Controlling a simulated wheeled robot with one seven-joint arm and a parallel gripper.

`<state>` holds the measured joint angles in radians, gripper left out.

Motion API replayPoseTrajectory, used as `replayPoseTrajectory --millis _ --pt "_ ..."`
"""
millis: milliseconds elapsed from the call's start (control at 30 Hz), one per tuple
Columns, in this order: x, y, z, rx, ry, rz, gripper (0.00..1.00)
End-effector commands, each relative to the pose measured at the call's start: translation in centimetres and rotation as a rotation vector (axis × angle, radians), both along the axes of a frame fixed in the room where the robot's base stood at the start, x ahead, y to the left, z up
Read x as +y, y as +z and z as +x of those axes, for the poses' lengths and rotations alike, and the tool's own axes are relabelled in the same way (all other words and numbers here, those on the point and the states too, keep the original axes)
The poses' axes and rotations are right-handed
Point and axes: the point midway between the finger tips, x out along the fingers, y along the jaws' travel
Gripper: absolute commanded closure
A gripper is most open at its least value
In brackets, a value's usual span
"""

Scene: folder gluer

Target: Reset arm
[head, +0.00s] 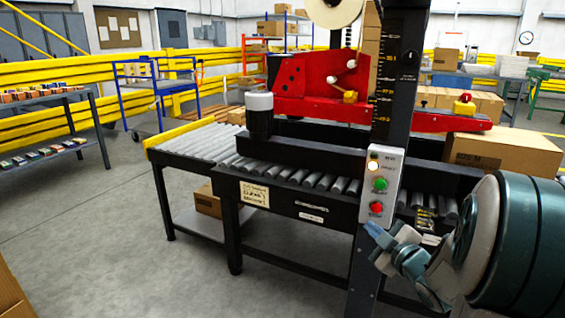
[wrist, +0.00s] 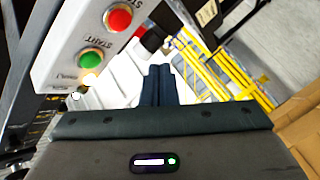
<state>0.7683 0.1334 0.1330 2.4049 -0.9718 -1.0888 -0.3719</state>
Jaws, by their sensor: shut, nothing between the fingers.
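My gripper (head: 372,229) is shut and empty at the lower right of the head view, close to the lower end of the control panel. In the wrist view its two dark fingers (wrist: 158,80) lie side by side. The control panel (head: 383,171) is a light grey box on the black upright post (head: 398,75). It has a lit lamp at the top, a green button (head: 380,184) and a red button (head: 376,207). In the wrist view the red button (wrist: 118,17) and green button (wrist: 90,60) are left of the fingers. I cannot tell whether the gripper touches the panel.
A roller conveyor (head: 200,143) runs through the machine, with a red taping head (head: 325,87) above. A cardboard box (head: 502,150) sits behind my arm at the right. A blue cart (head: 157,92) and a shelf rack (head: 62,125) stand at the left.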

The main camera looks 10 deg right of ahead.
Motion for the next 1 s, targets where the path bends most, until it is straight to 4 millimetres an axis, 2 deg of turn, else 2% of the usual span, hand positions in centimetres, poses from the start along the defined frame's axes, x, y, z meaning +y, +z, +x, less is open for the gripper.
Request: replayPoseTrajectory --millis 233,467,767,1000 --pt "0.5 6.0 0.4 0.138 -0.141 0.016 1.00" --pt "1.2 11.3 -0.9 0.314 -0.328 0.091 1.00" --pt "3.6 17.7 -5.3 0.553 -0.537 0.247 1.00" --pt "7.2 22.6 -10.6 0.778 -0.658 0.396 1.00"
